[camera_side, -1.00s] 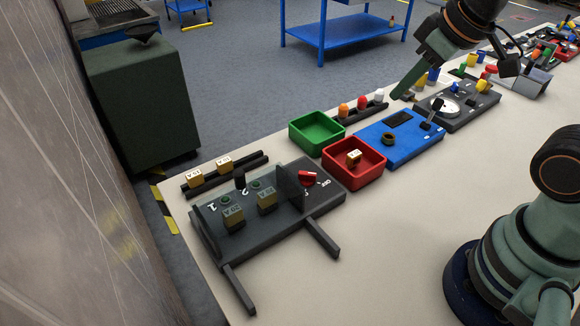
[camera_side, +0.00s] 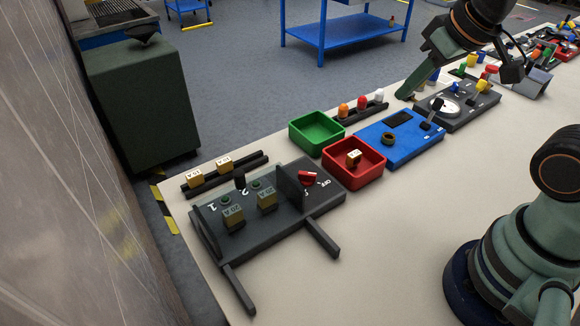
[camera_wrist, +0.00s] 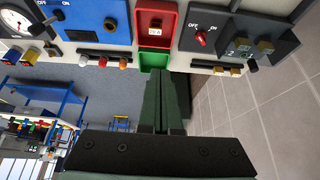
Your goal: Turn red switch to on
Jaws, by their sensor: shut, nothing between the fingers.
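The red switch (camera_side: 308,179) is a rotary knob on the right end of a dark grey panel (camera_side: 262,236). In the wrist view the knob (camera_wrist: 201,38) sits below the white OFF and ON labels; which label it points to is too small to tell. My gripper (camera_side: 402,95) is shut and empty, past the blue panel at the back of the table and well apart from the knob. In the wrist view its fingers (camera_wrist: 163,76) are together, just below the green bin.
A red bin (camera_side: 369,180) holding a labelled block and a green bin (camera_side: 293,132) stand beside the panel. A blue panel (camera_side: 420,148) lies to the right. Yellow blocks (camera_side: 223,164) sit on a rack at the left. The table front is clear.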

